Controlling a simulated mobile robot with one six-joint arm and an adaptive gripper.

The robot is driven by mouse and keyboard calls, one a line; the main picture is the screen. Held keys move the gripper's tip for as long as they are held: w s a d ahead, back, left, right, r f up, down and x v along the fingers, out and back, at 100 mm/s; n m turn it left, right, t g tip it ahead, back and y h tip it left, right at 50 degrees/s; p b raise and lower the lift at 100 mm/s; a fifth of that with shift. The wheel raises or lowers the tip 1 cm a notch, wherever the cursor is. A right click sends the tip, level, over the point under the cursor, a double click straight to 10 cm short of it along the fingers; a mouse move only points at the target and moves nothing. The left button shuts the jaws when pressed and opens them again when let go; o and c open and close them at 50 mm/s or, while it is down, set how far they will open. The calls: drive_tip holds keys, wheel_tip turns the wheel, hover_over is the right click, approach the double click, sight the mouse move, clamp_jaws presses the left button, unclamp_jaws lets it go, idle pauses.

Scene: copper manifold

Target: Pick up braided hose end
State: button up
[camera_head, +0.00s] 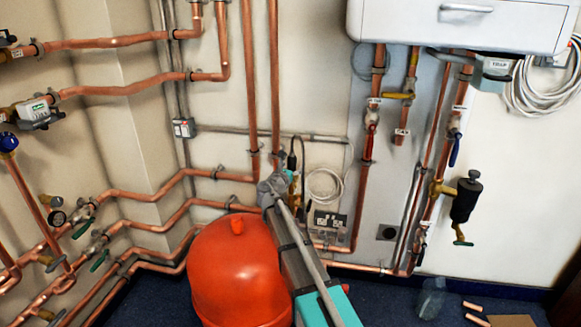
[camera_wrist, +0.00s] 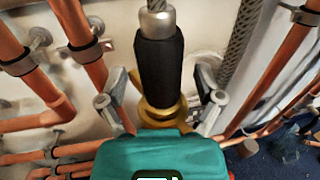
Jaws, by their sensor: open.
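In the wrist view the braided hose end (camera_wrist: 160,62) is a black sleeve with a steel collar on top, where a bit of grey braid shows. Its lower end meets a brass fitting (camera_wrist: 163,112). My gripper (camera_wrist: 160,97) is open, with one grey finger on each side of the sleeve and fitting in the picture. Gaps show on both sides; I cannot tell the depth between them. In the head view my gripper (camera_head: 279,187) is by the wall pipes, and the small black hose end (camera_head: 292,161) shows just above it, partly hidden by the gripper.
Copper pipes run up the wall (camera_head: 249,80) and along the left. A red tank (camera_head: 237,272) stands close left of my arm. A socket (camera_head: 328,221) and a coiled white cable (camera_head: 324,186) are right of the gripper. Another braided hose (camera_wrist: 238,45) passes right in the wrist view.

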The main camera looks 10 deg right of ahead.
clamp_jaws()
idle(0.3)
drive_tip(key=shift+r, duration=0.2)
wheel_tip(320, 180, up, 2)
drive_tip(key=p, duration=0.2)
drive_tip(key=shift+r+p, duration=0.1)
drive_tip(key=shift+p, duration=0.2)
drive_tip(key=s+r+p, duration=1)
drive_tip(key=s, duration=0.4)
drive_tip(key=shift+d+r, duration=0.2)
drive_tip(key=shift+d, duration=0.1)
drive_tip(key=shift+r+p, duration=0.1)
drive_tip(key=shift+p, duration=0.2)
